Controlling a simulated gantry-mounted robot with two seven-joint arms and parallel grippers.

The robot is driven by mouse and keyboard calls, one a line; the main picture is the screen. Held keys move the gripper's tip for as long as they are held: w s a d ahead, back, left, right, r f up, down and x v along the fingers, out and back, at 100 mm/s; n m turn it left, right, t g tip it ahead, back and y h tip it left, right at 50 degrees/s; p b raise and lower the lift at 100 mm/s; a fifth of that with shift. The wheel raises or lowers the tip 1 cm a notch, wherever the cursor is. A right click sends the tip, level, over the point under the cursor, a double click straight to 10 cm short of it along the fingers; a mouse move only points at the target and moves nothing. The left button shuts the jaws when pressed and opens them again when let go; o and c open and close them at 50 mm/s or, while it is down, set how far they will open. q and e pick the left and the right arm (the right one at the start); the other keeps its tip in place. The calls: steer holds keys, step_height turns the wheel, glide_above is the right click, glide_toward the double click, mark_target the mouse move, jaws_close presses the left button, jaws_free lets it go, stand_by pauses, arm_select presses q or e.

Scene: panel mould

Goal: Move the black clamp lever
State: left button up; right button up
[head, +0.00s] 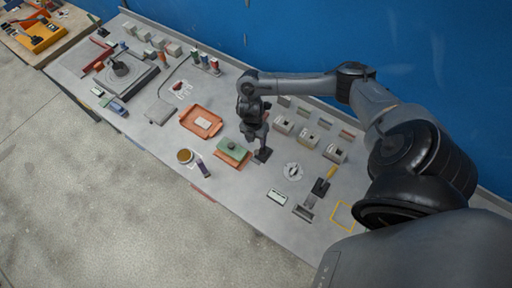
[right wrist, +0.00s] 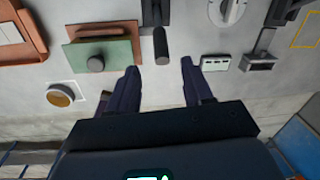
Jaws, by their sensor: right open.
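The black clamp lever (head: 263,154) is on the grey bench, just right of a green block (head: 233,145) on an orange plate. In the right wrist view the lever (right wrist: 161,45) shows as a short dark handle on a dark base. My right gripper (head: 256,132) is above the bench next to the lever and partly overlaps it in the head view. In the right wrist view my right gripper (right wrist: 159,68) is open and empty. The lever is ahead of the gap between its fingers, with no visible contact. My left gripper is not in view.
An orange tray (head: 201,122) lies to the left. A round amber-topped item (head: 185,156) is near the front edge. A round dial (head: 293,171) and a yellow-handled lever (head: 323,184) are to the right. Several grey boxes line the back, before the blue wall (head: 300,35).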

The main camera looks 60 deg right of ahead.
mark_target(258, 152)
steer(key=f, duration=0.3)
steer(key=f+b, duration=0.1)
steer(key=f, duration=0.1)
steer(key=s+f, duration=0.1)
steer(key=f, duration=0.2)
steer(key=shift+f, duration=1.05)
jaws_close()
